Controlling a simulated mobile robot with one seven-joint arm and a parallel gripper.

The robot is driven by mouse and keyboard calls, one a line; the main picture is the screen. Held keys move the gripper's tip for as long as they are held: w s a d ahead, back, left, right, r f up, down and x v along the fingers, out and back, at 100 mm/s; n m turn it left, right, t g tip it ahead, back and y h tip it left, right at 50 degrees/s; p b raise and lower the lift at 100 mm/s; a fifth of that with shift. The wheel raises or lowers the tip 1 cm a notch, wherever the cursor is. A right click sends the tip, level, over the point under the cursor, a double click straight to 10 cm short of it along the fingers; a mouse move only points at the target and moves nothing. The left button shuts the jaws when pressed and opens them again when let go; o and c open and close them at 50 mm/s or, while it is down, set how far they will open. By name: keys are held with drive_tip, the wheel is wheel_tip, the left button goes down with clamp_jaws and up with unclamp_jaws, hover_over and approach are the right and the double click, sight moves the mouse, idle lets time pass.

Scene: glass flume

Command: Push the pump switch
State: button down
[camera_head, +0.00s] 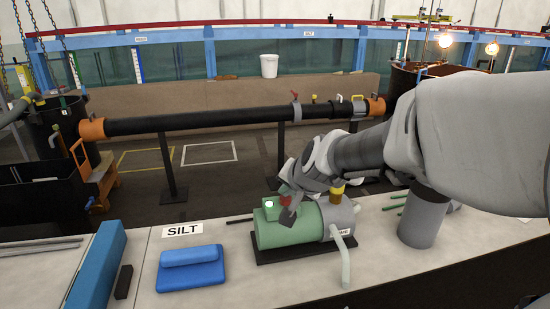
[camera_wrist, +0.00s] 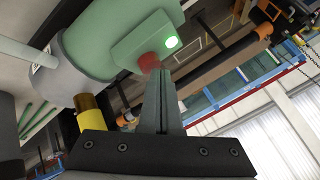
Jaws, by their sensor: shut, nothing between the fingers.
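The pump (camera_head: 287,228) is a green cylinder with a grey end, lying on a black base on the white bench. On its green switch box (camera_head: 271,208) are a red button (camera_head: 286,200) and a lit green-white lamp (camera_head: 269,204). My gripper (camera_head: 287,217) is shut and empty, with its fingertips at the switch box. In the wrist view, the closed fingers (camera_wrist: 154,72) reach the red button (camera_wrist: 149,62), with the lit lamp (camera_wrist: 171,42) beside it. The tips seem to touch the button, but I cannot tell how far it is pressed.
On the bench are a blue block (camera_head: 191,267), a SILT label (camera_head: 182,230), a long blue bar (camera_head: 97,265) and a grey cylinder (camera_head: 423,216). A black pipe (camera_head: 210,118) runs behind the bench.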

sight(286, 201)
drive_tip(key=shift+f+b, duration=0.35)
drive_tip(key=shift+f, duration=0.1)
drive_tip(key=shift+r+p, duration=0.3)
drive_tip(key=shift+p, duration=0.05)
drive_tip(key=shift+r, duration=0.1)
wheel_tip(286, 201, up, 6)
drive_tip(key=p, duration=0.5)
idle(0.4)
